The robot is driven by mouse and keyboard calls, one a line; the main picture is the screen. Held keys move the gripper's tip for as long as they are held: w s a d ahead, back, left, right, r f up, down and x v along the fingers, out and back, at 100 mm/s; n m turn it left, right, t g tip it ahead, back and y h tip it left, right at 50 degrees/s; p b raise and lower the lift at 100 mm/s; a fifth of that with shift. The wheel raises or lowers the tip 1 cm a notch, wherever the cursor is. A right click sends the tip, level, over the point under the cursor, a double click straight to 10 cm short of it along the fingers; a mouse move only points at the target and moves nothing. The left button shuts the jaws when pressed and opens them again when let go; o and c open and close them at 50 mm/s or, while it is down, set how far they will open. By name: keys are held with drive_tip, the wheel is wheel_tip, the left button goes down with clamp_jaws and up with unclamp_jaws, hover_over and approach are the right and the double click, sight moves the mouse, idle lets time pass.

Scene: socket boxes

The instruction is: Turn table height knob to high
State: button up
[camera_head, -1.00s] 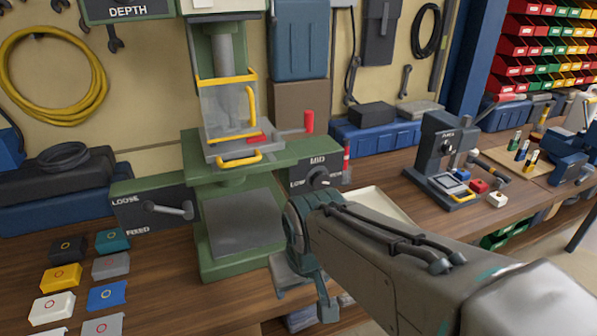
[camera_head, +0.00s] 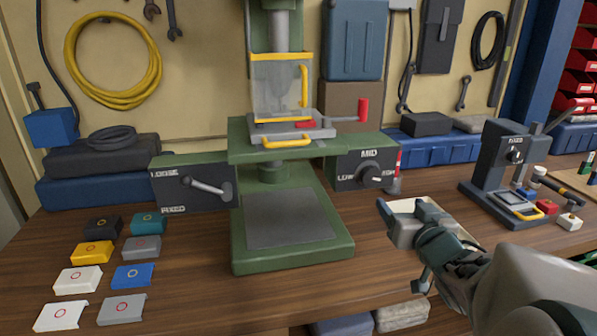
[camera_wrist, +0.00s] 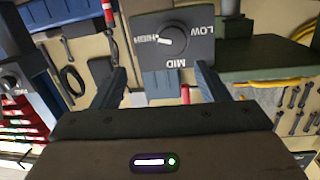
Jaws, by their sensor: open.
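The table height knob (camera_head: 370,178) is a dark knob on a grey panel (camera_head: 348,170) marked LOW, MID and HIGH, at the right of the green drill press. Its white mark points right, to the HIGH side. In the wrist view the knob (camera_wrist: 173,40) appears upside down, its white mark facing the word HIGH. My gripper (camera_head: 405,235) is right of and below the panel in the head view, apart from it. In the wrist view my gripper (camera_wrist: 159,72) has its two fingers spread, with nothing between them.
The drill press has a raised table (camera_head: 240,153) and a LOOSE/FIXED lever (camera_head: 210,188) at left. Several coloured socket boxes lie at the front left. A pale tray (camera_head: 405,205) lies behind my gripper. A smaller press (camera_head: 500,165) stands at right.

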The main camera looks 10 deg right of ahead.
sight(373, 177)
drive_tip(key=shift+n+t+y, duration=0.3)
drive_tip(key=shift+t+y, duration=0.2)
drive_tip(key=shift+y, duration=0.4)
drive_tip(key=w+p, duration=0.1)
drive_tip(key=w, duration=0.3)
drive_tip(key=w+p, duration=0.2)
drive_tip(key=w, duration=0.2)
drive_tip(key=w+p, duration=0.1)
drive_tip(key=w, duration=0.4)
drive_tip(key=shift+a+p, duration=0.3)
drive_tip(key=shift+p, duration=0.05)
drive_tip(key=c, duration=1)
drive_tip(key=shift+f, duration=0.1)
